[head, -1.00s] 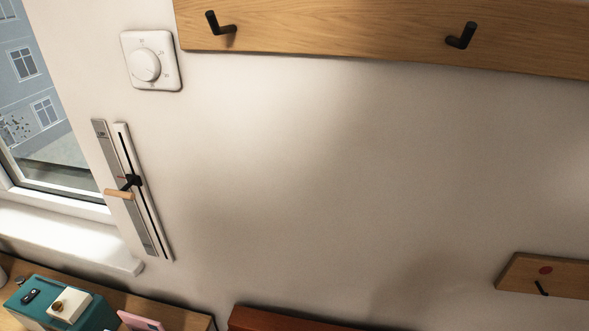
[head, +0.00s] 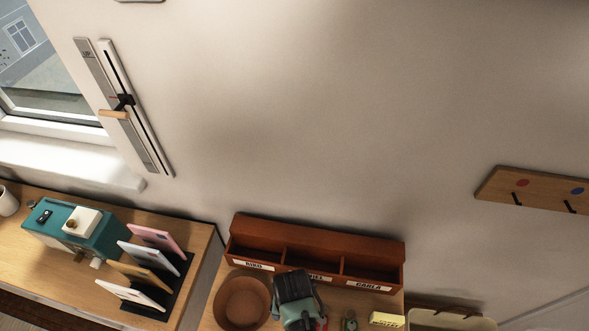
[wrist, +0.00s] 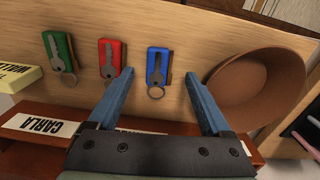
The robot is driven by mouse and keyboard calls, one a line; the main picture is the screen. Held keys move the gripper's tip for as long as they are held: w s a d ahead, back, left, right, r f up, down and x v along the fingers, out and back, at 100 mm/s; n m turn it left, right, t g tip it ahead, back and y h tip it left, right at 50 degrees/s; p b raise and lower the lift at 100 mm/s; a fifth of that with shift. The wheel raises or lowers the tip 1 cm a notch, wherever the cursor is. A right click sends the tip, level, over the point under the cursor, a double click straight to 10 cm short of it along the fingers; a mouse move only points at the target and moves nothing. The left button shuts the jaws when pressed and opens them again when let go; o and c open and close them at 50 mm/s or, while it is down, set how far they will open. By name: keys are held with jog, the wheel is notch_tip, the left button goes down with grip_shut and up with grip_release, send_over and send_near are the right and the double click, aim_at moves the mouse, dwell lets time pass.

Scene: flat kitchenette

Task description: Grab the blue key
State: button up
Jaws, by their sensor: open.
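The blue key (wrist: 157,68) is a metal key with a ring on a blue tag, lying on the wooden surface. In the wrist view it appears in the gap between the fingertips of my gripper (wrist: 159,74), which is open and empty. I cannot tell how far above it the fingers are. A red-tagged key (wrist: 110,60) and a green-tagged key (wrist: 60,58) lie to its left. In the head view my dark gripper (head: 294,288) is over the tabletop in front of the organizer, and the blue key is not visible there.
A brown bowl (head: 242,303) stands close beside the blue key. A red-brown organizer (head: 330,243) with name labels is at the back. A yellow block (head: 386,319) is at the right. A teal box (head: 62,218) and a card rack are on the left table.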

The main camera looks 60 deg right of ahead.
jog(key=shift+f, duration=1.1)
grip_shut()
jog(key=shift+r, duration=0.1)
